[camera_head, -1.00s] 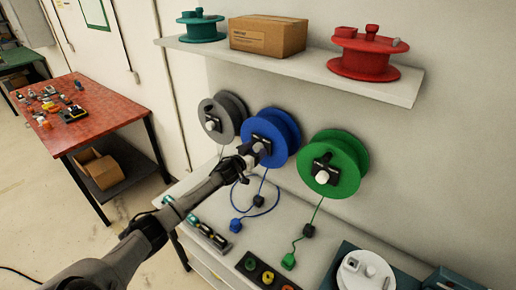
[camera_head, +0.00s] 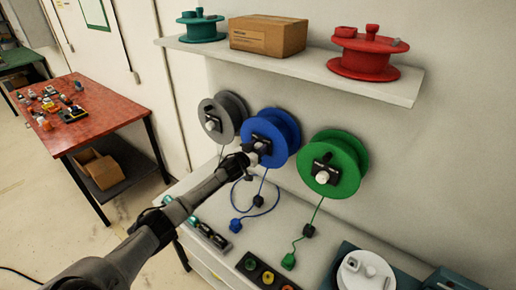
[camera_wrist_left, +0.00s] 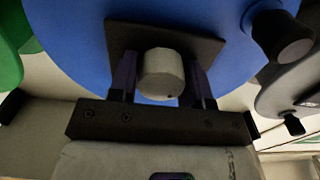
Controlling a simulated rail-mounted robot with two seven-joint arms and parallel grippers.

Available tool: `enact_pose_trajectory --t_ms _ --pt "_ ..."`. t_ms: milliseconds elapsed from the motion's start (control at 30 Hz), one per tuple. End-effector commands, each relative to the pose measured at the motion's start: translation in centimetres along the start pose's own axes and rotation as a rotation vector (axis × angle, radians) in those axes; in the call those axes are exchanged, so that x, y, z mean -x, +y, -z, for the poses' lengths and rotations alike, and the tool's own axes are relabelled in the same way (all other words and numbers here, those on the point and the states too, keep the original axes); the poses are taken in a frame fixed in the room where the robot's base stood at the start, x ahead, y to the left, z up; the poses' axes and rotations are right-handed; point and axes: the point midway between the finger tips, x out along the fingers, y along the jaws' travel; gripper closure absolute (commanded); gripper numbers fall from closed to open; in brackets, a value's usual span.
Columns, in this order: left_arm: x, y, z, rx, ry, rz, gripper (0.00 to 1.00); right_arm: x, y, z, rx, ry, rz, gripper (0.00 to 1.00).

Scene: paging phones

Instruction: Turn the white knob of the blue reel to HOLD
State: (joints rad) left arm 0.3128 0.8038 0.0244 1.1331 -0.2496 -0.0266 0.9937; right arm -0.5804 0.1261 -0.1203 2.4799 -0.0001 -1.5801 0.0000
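The blue reel (camera_head: 272,130) hangs on the wall between a grey reel and a green reel. Its white knob (camera_wrist_left: 161,75) sits on a dark square plate (camera_wrist_left: 205,48), which looks tilted in the left wrist view. My left gripper (camera_head: 262,150) is at this knob, with one finger on each side and hardly any gap. It also shows in the left wrist view (camera_wrist_left: 160,80). It looks shut on the knob. The gripper hides part of the plate in the head view, and I cannot read a HOLD mark. My right gripper is not in view.
The green reel (camera_head: 351,160) is close on the right, the grey reel (camera_head: 230,112) on the left. A shelf (camera_head: 310,70) above carries a box (camera_head: 268,36), a teal reel and a red reel (camera_head: 365,55). A blue cord (camera_head: 238,208) hangs below to the counter.

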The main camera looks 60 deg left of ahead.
Motion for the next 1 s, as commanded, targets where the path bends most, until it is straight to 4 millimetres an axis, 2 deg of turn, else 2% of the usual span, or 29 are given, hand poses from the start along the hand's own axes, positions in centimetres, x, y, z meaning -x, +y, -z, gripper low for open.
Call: enact_pose_trajectory --t_ms 33,267,567,1000 --pt "0.01 0.01 -0.01 0.0 0.0 0.0 0.61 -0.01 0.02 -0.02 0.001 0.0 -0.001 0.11" --pt "0.01 0.02 0.0 0.0 0.0 0.0 0.81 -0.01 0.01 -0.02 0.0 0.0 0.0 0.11" --pt "0.0 0.04 0.02 -0.061 0.001 0.0 0.81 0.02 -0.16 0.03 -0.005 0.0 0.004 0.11" --pt "-0.01 0.16 -0.01 -0.43 0.002 0.0 0.81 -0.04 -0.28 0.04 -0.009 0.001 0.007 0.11"
